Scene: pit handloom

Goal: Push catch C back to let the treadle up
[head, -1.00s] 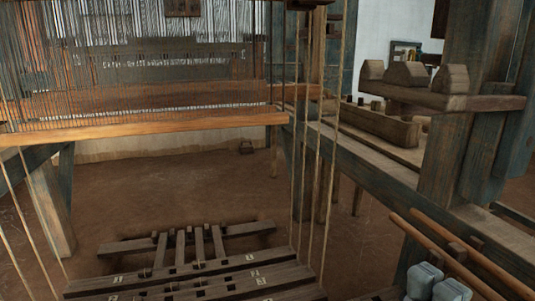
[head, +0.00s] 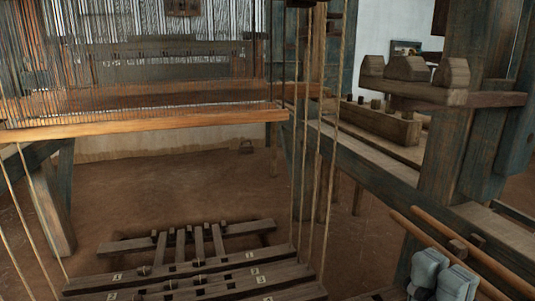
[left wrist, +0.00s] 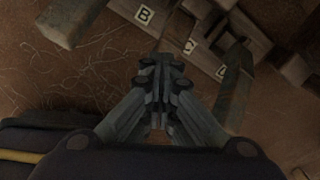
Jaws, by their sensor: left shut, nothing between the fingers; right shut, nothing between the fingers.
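In the left wrist view a wooden bar carries labels B, C and D. The C label (left wrist: 190,46) is just right of my left gripper's tips. Which wooden piece by it is catch C, and how it stands, I cannot tell. My left gripper (left wrist: 160,62) is shut and empty, its tips close to the bar in the picture; contact cannot be told. In the head view the numbered treadles (head: 200,276) lie low at the bottom. My right gripper (head: 442,276) is shut and empty at the lower right. My left gripper is outside the head view.
An upright wooden piece (left wrist: 234,88) stands close to the right of my left gripper. Loom cords (head: 316,190) hang right of the treadles. Two round rods (head: 436,229) and a loom post (head: 448,150) are near my right gripper. Earth floor (head: 170,190) lies open behind the treadles.

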